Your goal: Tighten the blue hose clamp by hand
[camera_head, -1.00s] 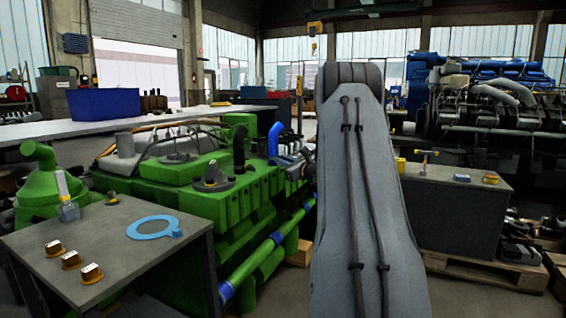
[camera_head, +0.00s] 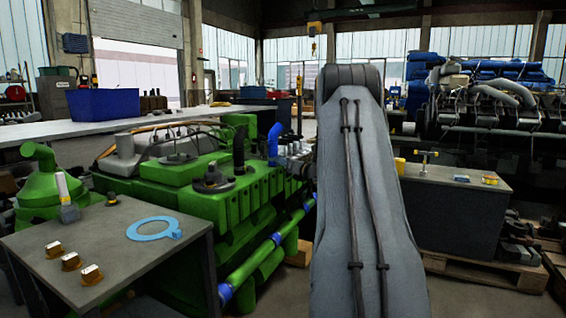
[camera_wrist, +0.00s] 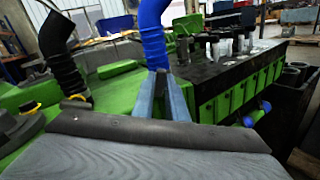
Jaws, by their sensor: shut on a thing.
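A blue ribbed hose (camera_wrist: 152,35) rises from the green engine in the wrist view. It also shows in the head view (camera_head: 274,140), left of my arm. My gripper (camera_wrist: 161,76) is at the lower end of this hose, its two pale blue-grey fingers converging at the tips. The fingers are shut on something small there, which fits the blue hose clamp. The clamp is hidden by the fingertips, so its tightness cannot be seen. In the head view my arm hides the gripper.
A black ribbed hose (camera_wrist: 62,60) stands left of the gripper. Metal cylinders (camera_wrist: 225,45) stand to its right. A grey table (camera_head: 120,262) at front left holds a light blue ring (camera_head: 153,229) and several small brass-coloured parts. A grey workbench (camera_head: 455,215) stands at right.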

